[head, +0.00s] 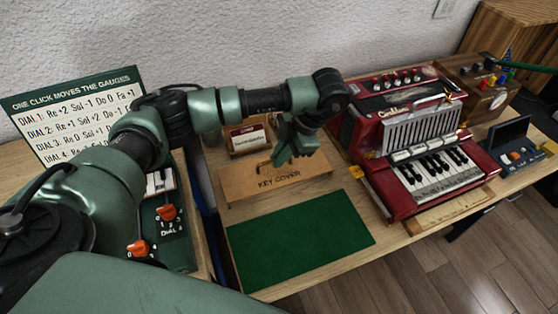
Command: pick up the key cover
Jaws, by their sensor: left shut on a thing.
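The key cover (255,189) is a light wooden board with dark "KEY COVER" lettering and a dark handle on its upper part. It is in the middle of the head view, behind the green mat (300,238). My left gripper (283,158) reaches down from above at the handle and is shut on the key cover. The fingers hide part of the handle. I cannot tell whether the board is clear of the table. My right gripper is not in view.
A red accordion-like instrument (408,118) with piano keys stands right of the cover. A small framed card (248,137) stands behind it. A dial panel (176,245) with orange knobs is at the left, below a sign (50,108). The green mat is bare.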

